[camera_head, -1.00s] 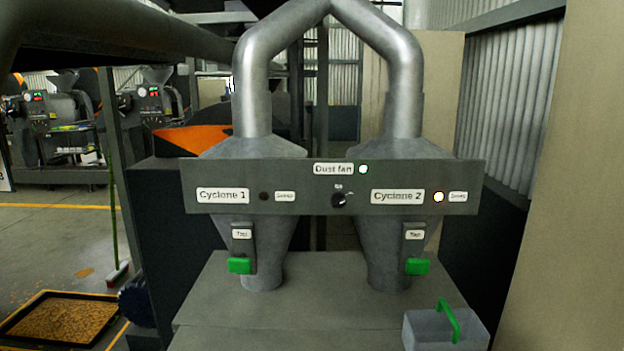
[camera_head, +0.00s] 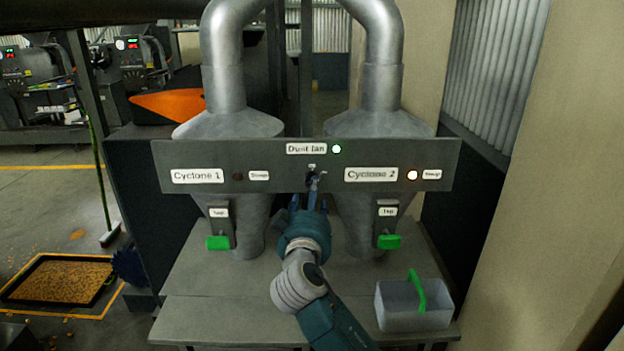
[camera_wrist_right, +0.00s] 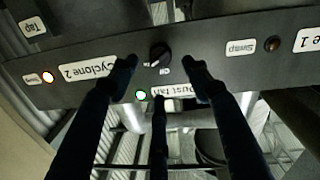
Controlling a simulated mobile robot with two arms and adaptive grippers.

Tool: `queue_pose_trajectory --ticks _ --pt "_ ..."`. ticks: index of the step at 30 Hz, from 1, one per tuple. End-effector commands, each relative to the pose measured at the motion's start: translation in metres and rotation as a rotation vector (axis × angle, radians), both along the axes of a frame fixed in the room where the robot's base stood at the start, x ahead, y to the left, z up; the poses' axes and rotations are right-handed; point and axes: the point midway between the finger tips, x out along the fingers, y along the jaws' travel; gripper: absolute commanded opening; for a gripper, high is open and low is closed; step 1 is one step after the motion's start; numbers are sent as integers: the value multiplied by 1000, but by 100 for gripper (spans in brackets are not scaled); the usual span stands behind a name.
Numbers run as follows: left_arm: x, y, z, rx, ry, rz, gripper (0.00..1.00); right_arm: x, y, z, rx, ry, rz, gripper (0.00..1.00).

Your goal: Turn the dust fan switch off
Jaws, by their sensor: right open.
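The dust fan switch is a small black rotary knob (camera_head: 310,174) on the dark panel (camera_head: 235,160), below the "Dust fan" label (camera_head: 306,148). The green light (camera_head: 336,149) beside the label is lit. My right gripper (camera_head: 313,189) is in front of the knob and partly covers it. In the right wrist view, which is upside down, the knob (camera_wrist_right: 160,55) shows between the spread fingertips of my right gripper (camera_wrist_right: 159,68), with gaps on both sides. A small "on" mark is beside the knob there. I cannot tell how far the fingertips are from the panel. My left gripper is not in view.
The Cyclone 2 lamp (camera_head: 412,175) glows; the Cyclone 1 lamp (camera_head: 238,176) is dark. Green tap handles (camera_head: 218,243) (camera_head: 388,242) hang below the panel. A clear bin (camera_head: 400,308) with a green handle stands on the grey table (camera_head: 230,318) at the right.

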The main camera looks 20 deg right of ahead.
Motion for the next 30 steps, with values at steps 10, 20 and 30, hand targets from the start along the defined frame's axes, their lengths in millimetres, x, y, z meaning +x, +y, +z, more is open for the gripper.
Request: queue_pose_trajectory --ticks 10,20,30 --pt "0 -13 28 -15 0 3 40 55 -20 2 0 3 0 49" --pt "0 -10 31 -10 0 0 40 66 -24 -1 1 2 1 49" --pt "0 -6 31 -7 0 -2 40 65 -24 0 1 1 2 7"
